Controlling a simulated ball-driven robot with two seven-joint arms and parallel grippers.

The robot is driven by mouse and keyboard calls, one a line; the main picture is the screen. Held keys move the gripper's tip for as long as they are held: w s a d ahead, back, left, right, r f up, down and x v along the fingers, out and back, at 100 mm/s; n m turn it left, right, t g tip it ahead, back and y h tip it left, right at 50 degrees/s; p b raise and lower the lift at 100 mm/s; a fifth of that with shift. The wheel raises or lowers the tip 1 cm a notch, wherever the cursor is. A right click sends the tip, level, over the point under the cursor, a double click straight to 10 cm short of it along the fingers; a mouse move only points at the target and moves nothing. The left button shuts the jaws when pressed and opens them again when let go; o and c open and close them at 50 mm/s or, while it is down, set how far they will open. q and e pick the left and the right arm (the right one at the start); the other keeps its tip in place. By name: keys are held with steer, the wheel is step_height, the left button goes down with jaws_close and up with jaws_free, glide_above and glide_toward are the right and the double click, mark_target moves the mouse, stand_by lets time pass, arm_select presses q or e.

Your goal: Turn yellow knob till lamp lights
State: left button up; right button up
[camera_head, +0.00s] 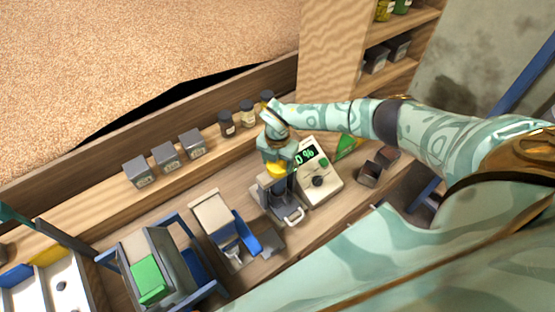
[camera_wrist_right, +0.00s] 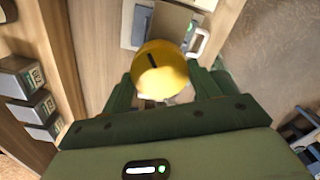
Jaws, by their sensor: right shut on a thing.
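The yellow knob (camera_head: 277,171) sits on top of a small grey machine (camera_head: 275,202) on the wooden bench in the head view. In the right wrist view the round yellow knob (camera_wrist_right: 162,66) has a dark slot mark on its top. My right gripper (camera_head: 277,160) comes down on the knob from above and is shut on it, one finger on each side. The fingers hide part of the knob's sides. My left gripper is not in view.
Grey boxes (camera_head: 167,157) and jars (camera_head: 247,115) line the shelf behind.

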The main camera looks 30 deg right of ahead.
mark_target(277, 164)
steer(key=shift+w+r+m, duration=0.1)
steer(key=shift+r+m, duration=0.05)
steer(key=shift+m, duration=0.15)
steer(key=o, duration=1)
step_height(277, 164, up, 16)
steer(key=shift+r+b, duration=0.1)
steer(key=shift+b, duration=0.3)
